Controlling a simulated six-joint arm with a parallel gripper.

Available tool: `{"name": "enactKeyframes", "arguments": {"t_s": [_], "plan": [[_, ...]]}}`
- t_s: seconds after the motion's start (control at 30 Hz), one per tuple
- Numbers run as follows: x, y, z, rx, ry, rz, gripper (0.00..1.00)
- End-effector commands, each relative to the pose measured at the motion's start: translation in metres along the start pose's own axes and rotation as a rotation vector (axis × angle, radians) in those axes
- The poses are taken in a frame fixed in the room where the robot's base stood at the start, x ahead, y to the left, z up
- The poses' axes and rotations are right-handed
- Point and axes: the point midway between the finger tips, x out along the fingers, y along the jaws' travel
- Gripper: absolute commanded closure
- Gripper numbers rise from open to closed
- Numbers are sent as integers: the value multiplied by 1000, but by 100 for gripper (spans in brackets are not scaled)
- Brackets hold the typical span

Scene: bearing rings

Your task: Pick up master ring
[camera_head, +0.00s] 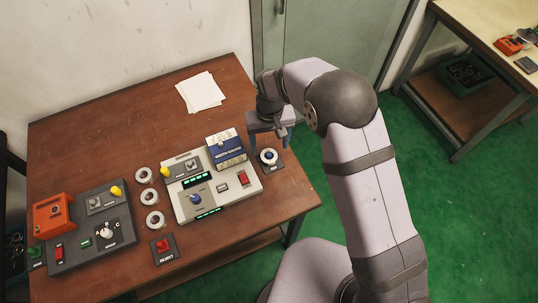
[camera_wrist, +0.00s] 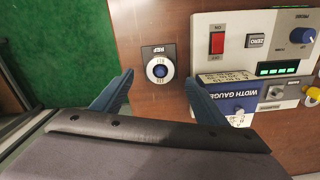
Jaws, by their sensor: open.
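The master ring (camera_wrist: 152,73) is a pale ring around a blue centre post, on a small dark pad marked REF. In the head view the ring (camera_head: 263,158) sits at the right end of the table, beside the width gauge. My gripper (camera_wrist: 158,78) is open and empty. In the wrist view its two blue-grey fingers lie to the left and right of the ring, apart from it. In the head view my gripper (camera_head: 268,139) is above and just behind the ring's pad.
The width gauge unit (camera_head: 222,205) stands close left of the pad, with its blue block (camera_wrist: 228,92) near my right finger in the wrist view. Several loose rings (camera_head: 152,221) lie farther left. Papers (camera_head: 201,92) lie behind. The table's right edge is near.

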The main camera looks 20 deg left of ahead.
Motion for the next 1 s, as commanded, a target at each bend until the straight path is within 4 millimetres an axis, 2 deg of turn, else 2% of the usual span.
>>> {"name": "enactKeyframes", "arguments": {"t_s": [0.37,0.8,1.0], "plan": [[12,0,0,-1,-1,0,33],[53,-2,-3,-1,-1,0,33],[59,-2,-3,-1,0,0,33]]}}
